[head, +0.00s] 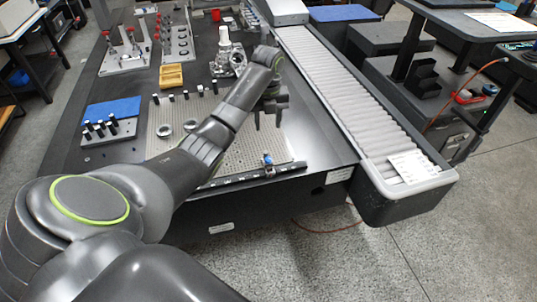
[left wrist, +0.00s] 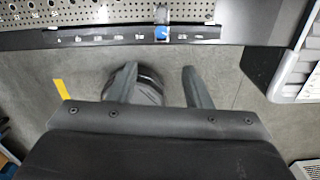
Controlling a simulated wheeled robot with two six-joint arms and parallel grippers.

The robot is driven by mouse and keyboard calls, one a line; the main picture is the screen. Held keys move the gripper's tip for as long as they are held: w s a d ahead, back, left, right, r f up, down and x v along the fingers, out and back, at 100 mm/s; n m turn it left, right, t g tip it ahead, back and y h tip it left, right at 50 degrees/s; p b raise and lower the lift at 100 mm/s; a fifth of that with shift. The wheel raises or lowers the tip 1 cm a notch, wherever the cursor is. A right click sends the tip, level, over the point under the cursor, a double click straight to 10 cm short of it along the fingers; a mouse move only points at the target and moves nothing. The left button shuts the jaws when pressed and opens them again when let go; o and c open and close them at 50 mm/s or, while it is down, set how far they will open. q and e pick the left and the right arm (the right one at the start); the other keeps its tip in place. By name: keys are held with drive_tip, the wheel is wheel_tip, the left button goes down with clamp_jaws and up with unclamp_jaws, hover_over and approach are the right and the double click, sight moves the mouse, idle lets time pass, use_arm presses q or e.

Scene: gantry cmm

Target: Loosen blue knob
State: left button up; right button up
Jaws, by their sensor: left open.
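The small blue knob (head: 267,158) sits on a dark fitting at the front edge of the perforated plate, near its right end. It also shows in the left wrist view (left wrist: 162,33), at the top middle, against a dark rail with pale marks. My left gripper (head: 268,120) is open and empty, with its fingers pointing down above the plate. In the left wrist view its two fingertips (left wrist: 160,69) are apart, and the knob appears beyond the gap between them. The gripper is not touching the knob. My right gripper is not in view.
The perforated plate (head: 235,160) carries metal rings and several small posts. A roller conveyor (head: 330,85) runs along the right. A yellow tray (head: 171,76), a blue-topped block (head: 112,110) and metal fixtures stand farther back. Floor is open in front of the table.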

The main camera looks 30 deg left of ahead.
use_arm(q)
drive_tip(key=r+m, duration=0.1)
drive_tip(key=r, duration=0.1)
drive_tip(key=b, duration=0.6)
approach(269, 159)
wheel_tip(269, 159, down, 8)
drive_tip(key=shift+w+a+f, duration=0.1)
drive_tip(key=shift+a, duration=0.1)
clamp_jaws()
drive_tip(key=shift+p, duration=0.3)
